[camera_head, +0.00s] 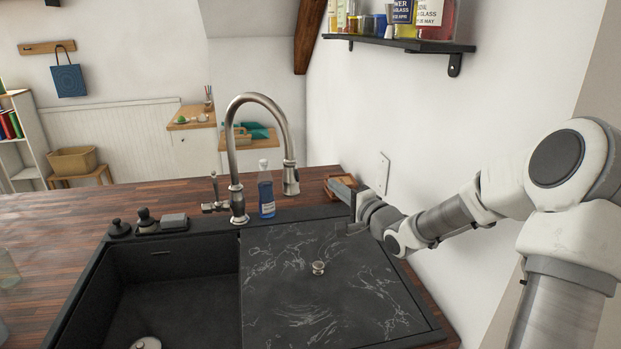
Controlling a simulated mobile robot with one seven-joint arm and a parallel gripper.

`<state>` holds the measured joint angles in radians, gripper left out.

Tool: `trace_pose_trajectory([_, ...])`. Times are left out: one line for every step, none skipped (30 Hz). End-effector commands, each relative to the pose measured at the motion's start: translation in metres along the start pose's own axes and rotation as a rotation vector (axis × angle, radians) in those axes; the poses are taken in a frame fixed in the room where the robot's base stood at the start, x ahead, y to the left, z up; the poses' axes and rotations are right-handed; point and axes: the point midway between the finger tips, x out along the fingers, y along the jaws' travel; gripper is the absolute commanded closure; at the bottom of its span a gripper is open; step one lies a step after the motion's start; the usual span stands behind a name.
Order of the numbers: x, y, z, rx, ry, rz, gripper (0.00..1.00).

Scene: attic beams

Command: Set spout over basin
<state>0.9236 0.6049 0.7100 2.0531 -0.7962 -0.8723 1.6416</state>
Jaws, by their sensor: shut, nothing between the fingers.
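A brushed metal faucet (238,195) stands behind the sink at the back rim. Its arched neck bends to the right, and its spout (290,178) hangs over the back right, by the dark marbled cover (320,290). The open black basin (170,285) is on the left, with a round drain at its bottom. The faucet has a side lever (213,190) on its left. My gripper (340,190) is at the right of the spout, apart from it, with its fingers shut and empty. It is small and partly hard to make out.
A small wooden dish (341,182) sits close to my gripper. Dark knobs and a grey block (173,221) line the back rim. The wall and a shelf (400,42) bound the right side.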

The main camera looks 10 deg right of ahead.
Motion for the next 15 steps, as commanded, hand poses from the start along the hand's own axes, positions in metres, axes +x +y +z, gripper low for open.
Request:
trace_pose_trajectory([0.001, -0.001, -0.001, 0.014, -0.003, -0.013, 1.0])
trace_pose_trajectory([0.003, -0.001, -0.001, 0.018, -0.004, -0.018, 1.0])
trace_pose_trajectory([0.006, -0.002, 0.0, 0.021, -0.006, -0.021, 1.0])
trace_pose_trajectory([0.009, -0.001, 0.0, 0.022, -0.006, -0.021, 1.0])
trace_pose_trajectory([0.013, -0.001, 0.0, 0.022, -0.007, -0.021, 1.0])
trace_pose_trajectory([0.019, -0.002, 0.001, 0.021, -0.008, -0.021, 1.0])
trace_pose_trajectory([0.024, -0.002, 0.001, 0.021, -0.008, -0.021, 1.0])
trace_pose_trajectory([0.029, -0.002, 0.001, 0.021, -0.007, -0.021, 1.0])
trace_pose_trajectory([0.037, -0.002, 0.001, 0.021, -0.007, -0.02, 1.0])
trace_pose_trajectory([0.043, -0.002, 0.001, 0.021, -0.007, -0.02, 1.0])
trace_pose_trajectory([0.05, -0.002, 0.001, 0.021, -0.007, -0.02, 1.0])
trace_pose_trajectory([0.058, -0.002, 0.001, 0.02, -0.006, -0.019, 1.0])
trace_pose_trajectory([0.064, -0.002, 0.001, 0.02, -0.007, -0.019, 1.0])
trace_pose_trajectory([0.07, -0.002, 0.001, 0.019, -0.006, -0.019, 1.0])
trace_pose_trajectory([0.078, -0.002, 0.001, 0.02, -0.006, -0.018, 1.0])
